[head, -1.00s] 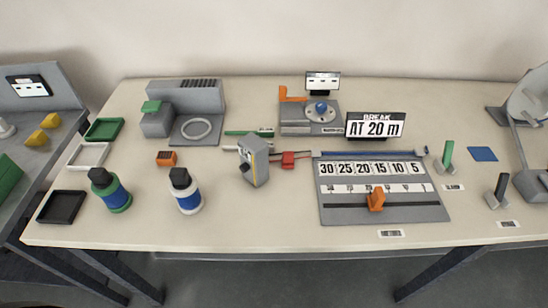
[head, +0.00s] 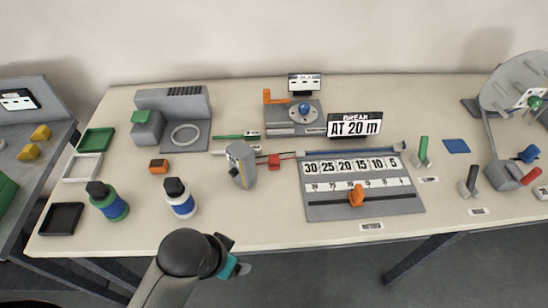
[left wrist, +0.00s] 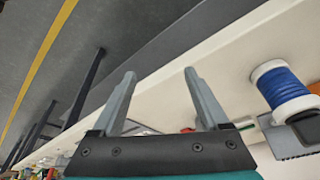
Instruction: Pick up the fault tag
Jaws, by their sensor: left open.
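No thing in view is clearly marked as the fault tag. Small red things show in the head view: a red block (head: 274,161) on a thin line beside the grey upright box (head: 241,164), and a red piece (head: 531,176) at the far right. My left gripper (head: 240,268) is in front of the table's front edge, below the blue-banded bottle (head: 180,198). In the left wrist view its two grey fingers (left wrist: 160,75) are apart with nothing between them. A white and blue cylinder (left wrist: 283,88) stands to their right. My right gripper is not in view.
A grey scale board (head: 410,205) with an orange slider (head: 356,196) is right of centre, below a sign (head: 355,127) reading "AT 20 m". A green-banded bottle (head: 107,203) and green, white and black trays (head: 62,218) are at left. The front-centre table top is mostly clear.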

